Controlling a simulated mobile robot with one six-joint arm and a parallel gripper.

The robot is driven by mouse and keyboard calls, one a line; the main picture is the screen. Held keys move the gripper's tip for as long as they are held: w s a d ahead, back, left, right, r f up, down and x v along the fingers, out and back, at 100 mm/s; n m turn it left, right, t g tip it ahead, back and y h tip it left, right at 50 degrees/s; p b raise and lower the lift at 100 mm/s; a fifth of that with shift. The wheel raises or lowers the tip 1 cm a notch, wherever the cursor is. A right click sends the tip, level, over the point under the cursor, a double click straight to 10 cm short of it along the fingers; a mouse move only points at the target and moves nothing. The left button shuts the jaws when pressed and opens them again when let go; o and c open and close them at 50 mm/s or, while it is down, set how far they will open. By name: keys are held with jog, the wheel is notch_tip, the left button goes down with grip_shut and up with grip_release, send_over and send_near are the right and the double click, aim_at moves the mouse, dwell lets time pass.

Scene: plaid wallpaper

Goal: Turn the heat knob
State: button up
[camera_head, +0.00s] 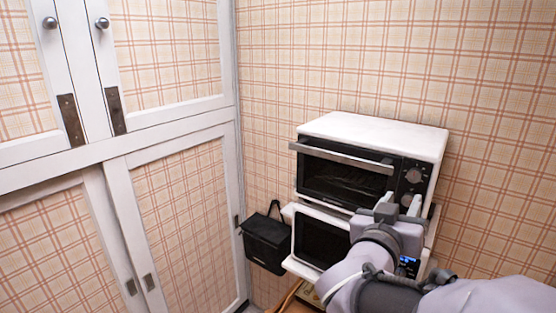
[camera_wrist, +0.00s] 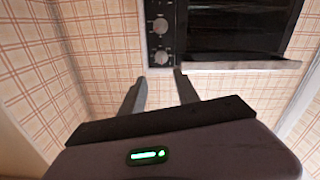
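A white toaster oven (camera_head: 375,130) with a black front stands against the wall in the head view. Its control panel (camera_wrist: 158,9) is on the right of the door and carries round grey knobs. The upper knob (camera_head: 413,175) is visible in the head view; my gripper partly covers the panel below. In the wrist view, which looks inverted, two knobs show, one (camera_wrist: 160,25) farther from the fingers and one (camera_wrist: 161,57) nearer them. I cannot read which is heat. My gripper (camera_head: 402,205) is open and empty in front of the panel, its fingers (camera_wrist: 159,77) apart.
The oven's door is closed, with a long handle (camera_head: 342,157) jutting out. A white microwave (camera_head: 318,238) sits below the oven. White-framed cabinet doors (camera_head: 165,131) fill the left side. Plaid wall is behind.

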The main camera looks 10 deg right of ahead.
aim_at(413, 176)
jog(key=x, duration=1.2)
jog(key=shift+w, duration=0.3)
grip_shut()
